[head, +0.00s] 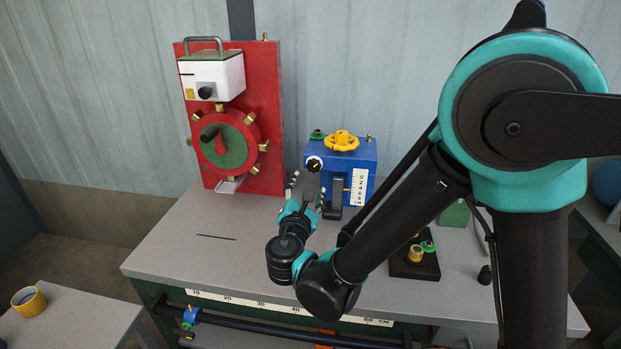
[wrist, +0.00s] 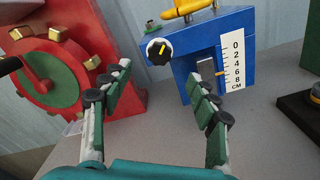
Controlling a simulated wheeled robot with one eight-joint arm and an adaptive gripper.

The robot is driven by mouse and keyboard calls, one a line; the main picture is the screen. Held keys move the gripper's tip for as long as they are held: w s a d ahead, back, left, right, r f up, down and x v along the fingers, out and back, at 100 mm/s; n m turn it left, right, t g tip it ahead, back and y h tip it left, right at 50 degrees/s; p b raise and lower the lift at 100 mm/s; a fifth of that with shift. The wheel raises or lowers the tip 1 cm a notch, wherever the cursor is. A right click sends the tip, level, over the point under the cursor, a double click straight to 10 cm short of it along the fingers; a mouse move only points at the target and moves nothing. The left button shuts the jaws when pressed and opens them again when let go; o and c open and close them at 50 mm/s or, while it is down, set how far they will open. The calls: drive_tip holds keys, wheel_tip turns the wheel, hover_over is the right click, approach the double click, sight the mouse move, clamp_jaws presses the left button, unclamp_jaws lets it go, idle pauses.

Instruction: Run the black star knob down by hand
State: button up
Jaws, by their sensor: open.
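A black knob with a yellow mark (head: 313,163) sits on the front of the blue box (head: 352,173). It also shows in the wrist view (wrist: 159,51), where its edge looks lobed; I cannot tell for sure that it is the star knob. My gripper (head: 306,193) is open and empty in front of the blue box. In the wrist view (wrist: 165,70) the fingers are spread wide, with the knob beyond and between their tips, apart from them. Nothing hides the knob in the wrist view.
A yellow handwheel (head: 341,140) tops the blue box, and a white scale (wrist: 235,60) is on its front. A red panel (head: 268,120) with a green-centred wheel stands left. A black block (head: 415,266) with small fittings lies right. The grey bench (head: 190,250) is clear at front left.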

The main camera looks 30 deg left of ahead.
drive_tip(key=shift+v, duration=1.1)
drive_tip(key=v, duration=1.2)
drive_tip(key=m, duration=0.5)
approach(314, 167)
drive_tip(key=x, duration=0.9)
drive_tip(key=shift+w+a+f, duration=0.1)
drive_tip(key=shift+w, duration=0.05)
drive_tip(key=shift+c, duration=0.6)
drive_tip(key=c, duration=1)
drive_tip(key=shift+c, duration=0.2)
